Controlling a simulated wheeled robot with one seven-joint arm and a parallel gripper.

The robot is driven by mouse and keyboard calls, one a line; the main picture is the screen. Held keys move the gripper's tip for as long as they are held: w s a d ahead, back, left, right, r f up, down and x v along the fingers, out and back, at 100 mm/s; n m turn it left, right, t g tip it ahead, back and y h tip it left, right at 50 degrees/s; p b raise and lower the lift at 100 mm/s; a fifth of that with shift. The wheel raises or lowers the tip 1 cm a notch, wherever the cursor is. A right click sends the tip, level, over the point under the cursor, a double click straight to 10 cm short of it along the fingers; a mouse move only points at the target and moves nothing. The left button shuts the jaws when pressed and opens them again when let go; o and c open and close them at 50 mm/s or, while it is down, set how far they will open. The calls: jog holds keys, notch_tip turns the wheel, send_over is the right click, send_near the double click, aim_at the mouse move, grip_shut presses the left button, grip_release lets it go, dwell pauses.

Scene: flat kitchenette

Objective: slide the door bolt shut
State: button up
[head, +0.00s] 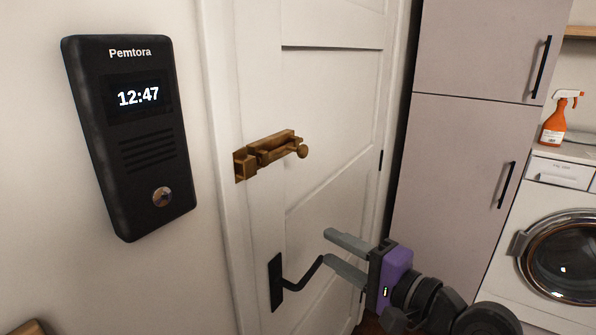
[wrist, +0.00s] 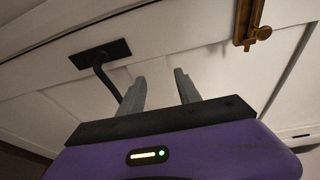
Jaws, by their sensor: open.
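A brass door bolt (head: 272,149) is mounted on the white door (head: 335,110), above the handle. Its round knob (head: 302,151) is at the right end, away from the brass keeper (head: 241,166) at the door's left edge. I cannot tell whether the rod's tip enters the keeper. In the wrist view the bolt (wrist: 246,22) is at the upper right, partly cut off by the frame. My gripper (head: 329,248) is open and empty, below and to the right of the bolt, apart from it. Its fingers (wrist: 160,80) also show in the wrist view.
A black lever handle (head: 277,283) is on the door below the bolt, close to my fingers in the picture. A black intercom (head: 130,135) hangs on the left wall. A tall cabinet (head: 460,150), a washing machine (head: 555,245) and an orange spray bottle (head: 554,125) are at the right.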

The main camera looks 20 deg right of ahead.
aim_at(306, 153)
jog(key=r+y, duration=0.1)
jog(key=r, duration=0.4)
jog(key=r+g+y+p, duration=0.1)
jog(key=r+y, duration=0.1)
jog(key=r, duration=0.4)
jog(key=r+n+y, duration=0.1)
jog(key=r, duration=0.5)
jog(key=shift+w+a+r+y, duration=0.2)
jog(key=shift+w+a+y, duration=0.05)
jog(key=shift+w+y, duration=0.05)
jog(key=shift+w+a+p, duration=0.25)
jog(key=shift+p, duration=0.05)
jog(key=p+x, duration=0.1)
jog(key=x, duration=0.5)
jog(key=shift+w+a+f, duration=0.1)
jog(key=shift+w+a, duration=0.15)
jog(key=shift+w, duration=0.1)
grip_shut()
